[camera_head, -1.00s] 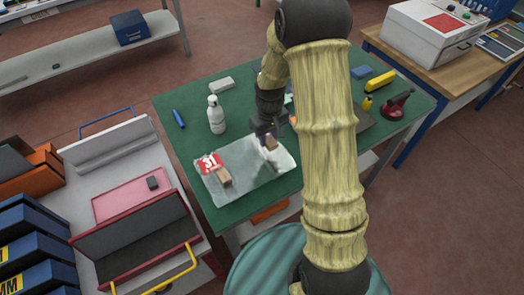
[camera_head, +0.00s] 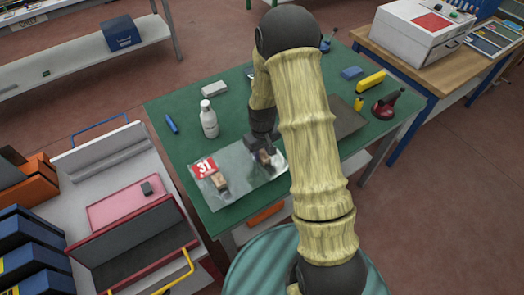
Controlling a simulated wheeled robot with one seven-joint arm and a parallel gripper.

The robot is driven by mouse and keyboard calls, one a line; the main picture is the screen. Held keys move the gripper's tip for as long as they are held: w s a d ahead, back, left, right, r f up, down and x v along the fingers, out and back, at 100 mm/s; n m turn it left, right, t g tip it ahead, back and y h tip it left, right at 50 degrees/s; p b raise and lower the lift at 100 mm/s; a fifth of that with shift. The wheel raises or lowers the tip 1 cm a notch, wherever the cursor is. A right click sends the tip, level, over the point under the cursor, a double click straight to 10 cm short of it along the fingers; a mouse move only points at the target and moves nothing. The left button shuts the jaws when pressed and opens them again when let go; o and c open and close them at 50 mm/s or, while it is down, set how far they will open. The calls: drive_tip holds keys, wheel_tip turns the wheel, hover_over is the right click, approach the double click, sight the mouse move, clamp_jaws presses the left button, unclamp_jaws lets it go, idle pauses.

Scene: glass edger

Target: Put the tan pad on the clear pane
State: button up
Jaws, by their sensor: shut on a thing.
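The clear pane (camera_head: 240,180) lies flat on the green bench top, with a red "31" label at its left end. A small tan block (camera_head: 220,182) lies on the pane beside the label. My gripper (camera_head: 263,152) is over the pane's right part and is shut on a small tan pad (camera_head: 266,160). The pad is at or just above the pane; I cannot tell whether it touches. My gripper's fingers and arm partly hide it.
A white bottle (camera_head: 208,119) stands behind the pane, near a blue marker (camera_head: 171,124) and a pale block (camera_head: 215,89). A dark plate (camera_head: 346,118), a yellow tool (camera_head: 371,82) and a red-and-black tool (camera_head: 386,107) are at the right.

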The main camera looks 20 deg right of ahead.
sight(262, 154)
drive_tip(key=shift+f, duration=0.15)
drive_tip(key=o, duration=0.9)
wheel_tip(262, 154, up, 12)
drive_tip(key=shift+r+b, duration=0.2)
drive_tip(key=shift+b, duration=0.5)
drive_tip(key=shift+s, duration=0.1)
